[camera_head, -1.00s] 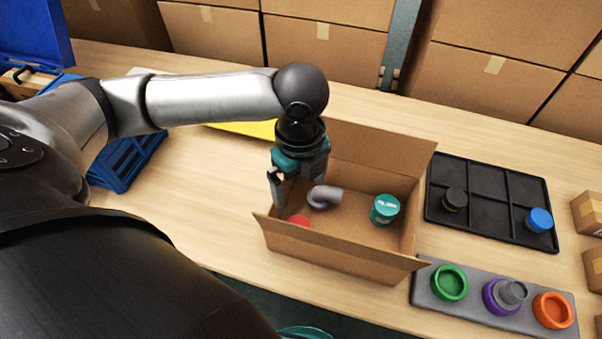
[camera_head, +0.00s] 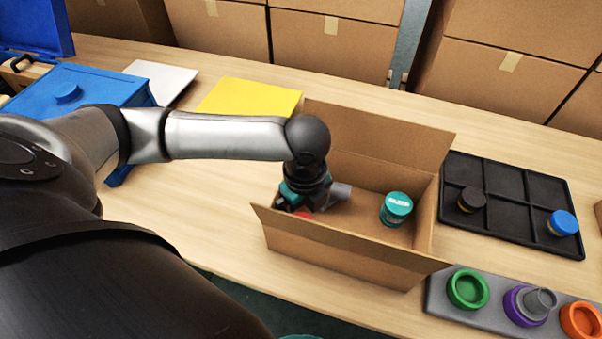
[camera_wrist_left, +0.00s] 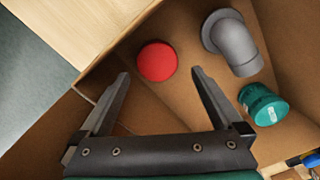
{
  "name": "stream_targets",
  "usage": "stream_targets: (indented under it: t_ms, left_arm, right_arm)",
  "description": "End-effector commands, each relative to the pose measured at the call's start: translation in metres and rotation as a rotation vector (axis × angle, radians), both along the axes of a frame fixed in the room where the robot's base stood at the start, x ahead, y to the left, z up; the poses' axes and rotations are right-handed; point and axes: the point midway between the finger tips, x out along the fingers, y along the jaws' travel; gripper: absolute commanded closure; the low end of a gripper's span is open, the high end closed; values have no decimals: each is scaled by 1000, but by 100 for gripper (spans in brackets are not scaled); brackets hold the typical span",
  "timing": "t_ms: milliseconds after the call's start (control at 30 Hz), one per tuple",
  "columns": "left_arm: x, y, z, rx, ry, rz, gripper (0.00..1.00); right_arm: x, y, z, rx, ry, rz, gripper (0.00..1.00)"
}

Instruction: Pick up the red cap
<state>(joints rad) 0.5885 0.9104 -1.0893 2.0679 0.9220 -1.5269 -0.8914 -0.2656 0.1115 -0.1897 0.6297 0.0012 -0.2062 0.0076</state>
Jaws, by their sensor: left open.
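The red cap (camera_wrist_left: 157,62) lies on the floor of the open cardboard box (camera_head: 345,252), near its left front corner. In the head view only a sliver of the red cap (camera_head: 303,214) shows beneath my left gripper (camera_head: 292,207). In the left wrist view my left gripper (camera_wrist_left: 160,75) is open and empty. The red cap shows just beyond its fingertips, between them and not touched. My right gripper is in neither view.
A grey pipe elbow (camera_wrist_left: 234,44) and a teal jar (camera_head: 396,208) share the box. The box's raised flaps and walls surround the gripper. A black tray (camera_head: 490,190) and a grey holder with coloured rings (camera_head: 440,290) stand to the right.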

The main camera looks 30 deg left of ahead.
Motion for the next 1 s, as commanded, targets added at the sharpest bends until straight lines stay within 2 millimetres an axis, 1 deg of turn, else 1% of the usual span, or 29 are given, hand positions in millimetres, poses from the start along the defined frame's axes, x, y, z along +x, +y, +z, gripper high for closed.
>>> stream_targets:
  t_ms: [233, 333, 400, 500, 600, 667, 1000]
  left_arm:
    - [-2, 7, -32, 2, 2, 2, 0]
    - [-2, 7, -47, 2, 3, 0, 0]
    - [-2, 7, -50, 2, 2, -1, 0]
    - [-2, 6, -50, 2, 0, -1, 0]
    - [-2, 6, -49, 2, 0, -1, 0]
    - [-2, 6, -49, 2, 0, -1, 6]
    - [-2, 6, -49, 2, 0, 0, 44]
  right_arm:
    - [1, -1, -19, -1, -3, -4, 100]
    - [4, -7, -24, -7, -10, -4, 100]
    - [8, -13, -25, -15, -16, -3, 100]
    - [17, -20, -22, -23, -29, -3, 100]
    - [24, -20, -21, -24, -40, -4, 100]
    - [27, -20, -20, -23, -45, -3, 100]
    - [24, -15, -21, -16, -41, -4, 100]
